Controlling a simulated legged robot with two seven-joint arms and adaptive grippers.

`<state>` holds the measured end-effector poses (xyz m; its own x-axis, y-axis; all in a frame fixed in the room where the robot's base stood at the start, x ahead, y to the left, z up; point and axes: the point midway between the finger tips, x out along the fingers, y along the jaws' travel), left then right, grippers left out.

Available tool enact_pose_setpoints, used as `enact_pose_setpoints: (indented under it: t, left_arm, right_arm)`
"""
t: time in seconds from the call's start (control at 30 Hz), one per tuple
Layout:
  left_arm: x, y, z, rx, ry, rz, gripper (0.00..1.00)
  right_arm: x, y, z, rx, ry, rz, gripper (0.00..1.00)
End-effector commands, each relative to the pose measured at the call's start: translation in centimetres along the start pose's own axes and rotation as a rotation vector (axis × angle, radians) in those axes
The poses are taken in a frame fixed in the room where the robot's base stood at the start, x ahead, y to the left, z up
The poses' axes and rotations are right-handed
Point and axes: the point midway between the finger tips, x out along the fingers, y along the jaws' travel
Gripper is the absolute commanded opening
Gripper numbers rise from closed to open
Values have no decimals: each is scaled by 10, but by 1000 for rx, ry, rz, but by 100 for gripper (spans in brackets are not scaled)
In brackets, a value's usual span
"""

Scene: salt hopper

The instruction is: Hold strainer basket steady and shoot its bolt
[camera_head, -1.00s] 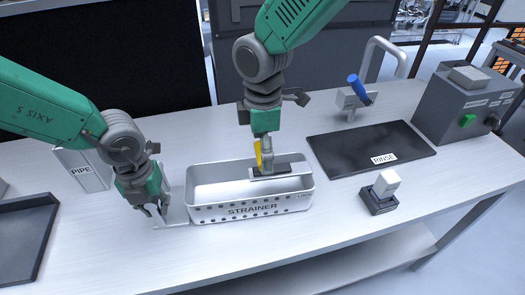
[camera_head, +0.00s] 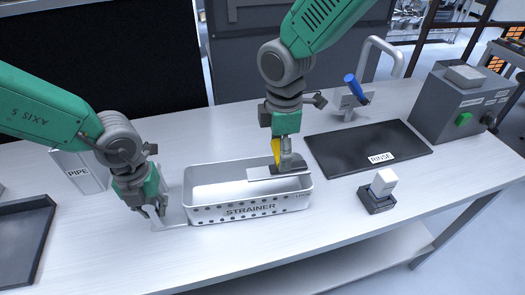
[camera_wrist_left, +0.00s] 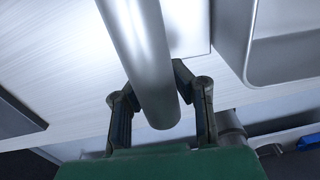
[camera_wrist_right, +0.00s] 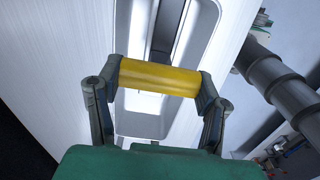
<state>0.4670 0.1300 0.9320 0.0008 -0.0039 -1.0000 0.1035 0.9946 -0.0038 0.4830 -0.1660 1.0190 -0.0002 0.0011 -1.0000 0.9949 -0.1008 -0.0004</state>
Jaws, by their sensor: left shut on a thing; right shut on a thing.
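The strainer basket (camera_head: 250,210) is a long metal tray with perforated walls, labelled STRAINER, standing on the white table. My left gripper (camera_head: 152,211) is at its left end, shut around a round grey metal handle (camera_wrist_left: 137,55), which fills the left wrist view. My right gripper (camera_head: 282,155) is over the basket's right half, shut on the yellow grip (camera_wrist_right: 160,77) of the bolt. The grip also shows in the head view (camera_head: 276,151). A pale flat strip (camera_head: 262,173) and a dark piece lie beneath the grip. The bolt's end is hard to make out.
A black mat (camera_head: 350,155) marked RINSE lies to the right, with a blue-handled tap (camera_head: 356,88) behind. A small block on a dark base (camera_head: 377,193) and a control box (camera_head: 455,105) stand further right. A dark tray (camera_head: 22,240) lies at left.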

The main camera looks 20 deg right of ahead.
Motion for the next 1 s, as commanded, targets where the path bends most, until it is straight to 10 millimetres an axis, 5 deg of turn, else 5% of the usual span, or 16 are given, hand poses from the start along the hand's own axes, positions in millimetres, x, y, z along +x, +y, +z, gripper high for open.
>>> enact_pose_setpoints:
  t: [0.13, 0.43, 0.47, 0.5, 0.83, 1.0]
  left_arm:
    - [5, 4, -4, -1, 13, 11, 0]
    - [5, 6, -4, -1, 12, 12, 0]
    - [4, 6, -4, -1, 12, 12, 0]
    - [4, 6, -4, -1, 12, 12, 0]
    - [4, 5, -3, -2, 10, 9, 0]
    - [4, 4, -3, -2, 9, 8, 0]
  right_arm:
    - [0, 0, 20, 1, -2, 0, 9]
    - [0, 1, 23, 2, -6, 1, 9]
    - [0, 1, 23, 2, -6, 1, 71]
    - [0, 1, 23, 2, -6, 1, 83]
    - [-3, 1, 21, 1, -3, 1, 83]
    - [-26, 2, 21, 2, 0, 5, 83]
